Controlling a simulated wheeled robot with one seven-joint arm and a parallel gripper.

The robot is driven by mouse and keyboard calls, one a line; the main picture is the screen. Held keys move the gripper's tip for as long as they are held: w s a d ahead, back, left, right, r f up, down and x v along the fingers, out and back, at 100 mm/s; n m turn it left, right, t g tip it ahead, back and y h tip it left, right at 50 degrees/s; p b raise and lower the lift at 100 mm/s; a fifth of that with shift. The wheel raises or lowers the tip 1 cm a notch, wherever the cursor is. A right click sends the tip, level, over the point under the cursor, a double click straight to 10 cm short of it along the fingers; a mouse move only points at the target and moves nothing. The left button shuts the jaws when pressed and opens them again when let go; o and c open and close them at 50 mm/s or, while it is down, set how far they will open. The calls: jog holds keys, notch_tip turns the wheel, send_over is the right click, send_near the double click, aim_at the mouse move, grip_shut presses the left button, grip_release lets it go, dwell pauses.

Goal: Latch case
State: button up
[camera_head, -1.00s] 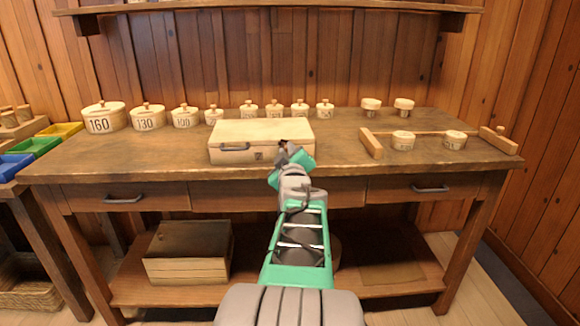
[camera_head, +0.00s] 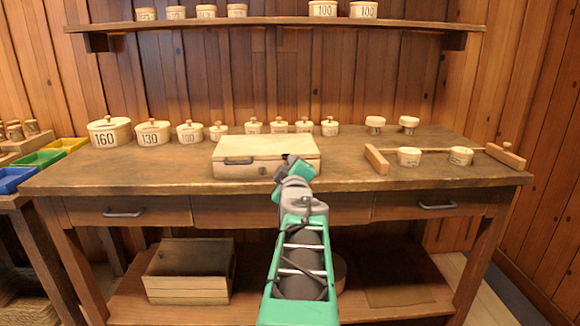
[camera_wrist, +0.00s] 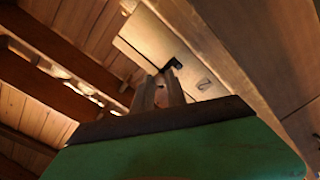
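The case (camera_head: 267,147) is a pale wooden box on the workbench, and its lid looks closed. My gripper (camera_head: 287,158) is at the right part of the case front and hides the area there. In the wrist view, the pale case (camera_wrist: 150,38) is ahead, with a small black latch (camera_wrist: 173,63) on its edge. My gripper fingers (camera_wrist: 160,76) are just short of the latch, with a narrow gap between them and nothing held. Whether they touch the latch I cannot tell.
Several lidded round boxes (camera_head: 152,133) stand along the back left of the workbench (camera_head: 130,176). A wooden gauge frame (camera_head: 376,160) with round pieces (camera_head: 409,157) is to the right. An overhead shelf (camera_head: 270,23) holds more boxes. A crate (camera_head: 188,272) sits below.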

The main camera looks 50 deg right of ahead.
jog(key=o, duration=0.4)
jog(key=p+v, duration=0.1)
jog(key=v, duration=0.6)
jog(key=shift+s+a, duration=0.25)
jog(key=shift+a, duration=0.05)
